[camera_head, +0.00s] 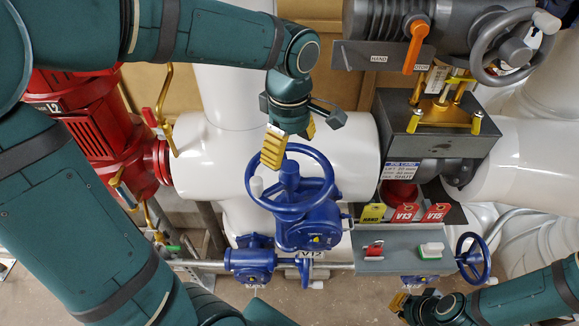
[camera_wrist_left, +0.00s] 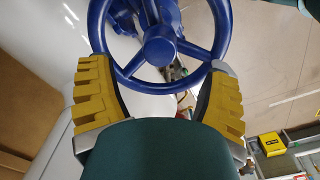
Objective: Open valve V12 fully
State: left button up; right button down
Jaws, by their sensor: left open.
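A blue handwheel (camera_head: 289,181) stands in front of the white pipe in the head view, on a blue valve body (camera_head: 312,236). A label reading V12 (camera_head: 312,255) sits just below that body. The wheel also shows in the left wrist view (camera_wrist_left: 160,46), with spokes and a round hub. My left gripper (camera_head: 273,147) is at the wheel's upper rim. Its yellow fingers (camera_wrist_left: 158,85) are open, one on each side of the lower rim in the wrist view; contact cannot be told. My right gripper (camera_head: 399,301) is low at the right, its jaws unclear.
A grey tray (camera_head: 400,240) with red and yellow tags and a padlock-like red item stands right of the wheel. A smaller blue handwheel (camera_head: 472,258) is beyond it. A grey actuator (camera_head: 400,20) with an orange lever hangs above.

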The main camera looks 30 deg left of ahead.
aim_at(289, 166)
pick_arm(q)
jog(key=shift+f+b, duration=2.6)
jog(key=shift+f, duration=0.7)
jog(key=c, duration=1.3)
jog(key=n+b, duration=0.1)
jog(key=n, duration=0.4)
jog(key=shift+n, duration=0.3)
grip_shut()
jog(key=n+b, duration=0.1)
jog(key=n, duration=0.4)
jog(key=shift+n, duration=0.4)
